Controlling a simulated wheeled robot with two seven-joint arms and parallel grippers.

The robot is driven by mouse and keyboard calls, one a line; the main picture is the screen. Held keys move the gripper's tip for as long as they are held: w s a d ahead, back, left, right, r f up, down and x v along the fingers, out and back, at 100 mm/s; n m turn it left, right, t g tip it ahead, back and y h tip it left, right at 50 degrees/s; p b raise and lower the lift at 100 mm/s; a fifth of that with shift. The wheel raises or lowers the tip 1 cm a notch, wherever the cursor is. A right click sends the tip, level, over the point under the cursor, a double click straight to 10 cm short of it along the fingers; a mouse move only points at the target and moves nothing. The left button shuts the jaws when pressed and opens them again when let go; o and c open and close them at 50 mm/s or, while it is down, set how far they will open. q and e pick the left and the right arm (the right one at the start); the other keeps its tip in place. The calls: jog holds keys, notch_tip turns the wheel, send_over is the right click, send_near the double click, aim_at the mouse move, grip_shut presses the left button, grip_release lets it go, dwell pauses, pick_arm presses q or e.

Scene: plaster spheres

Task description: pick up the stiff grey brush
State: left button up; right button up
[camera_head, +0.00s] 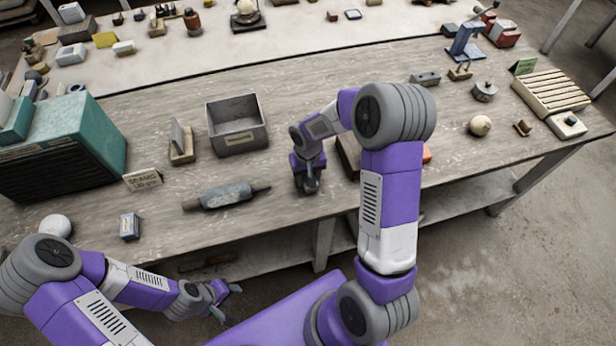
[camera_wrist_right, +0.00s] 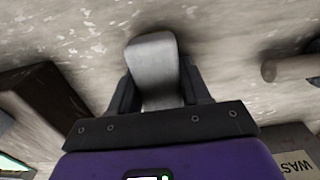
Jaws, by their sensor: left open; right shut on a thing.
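The stiff grey brush (camera_wrist_right: 152,62) shows in the right wrist view as a smooth, pale grey block with a rounded end. My right gripper (camera_wrist_right: 157,92) is shut on it, one dark finger on each side. No bristles can be seen. In the head view my right gripper (camera_head: 309,181) points down close over the front part of the table, and the brush is mostly hidden by it. I cannot tell whether the brush touches the table. My left gripper (camera_head: 229,302) is open and empty in front of the table's front edge, at the lower left.
A grey roller (camera_head: 227,195) lies left of my right gripper. Behind it stands an open grey bin (camera_head: 238,142). A brown box (camera_head: 348,155), partly hidden by my right arm, is close on the right. A teal cabinet (camera_head: 75,150) stands at left. The wooden table (camera_head: 400,115) has free room around the middle.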

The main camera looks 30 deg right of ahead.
notch_tip(320, 180, up, 10)
jog(key=shift+r+p, duration=0.1)
jog(key=shift+p, duration=0.8)
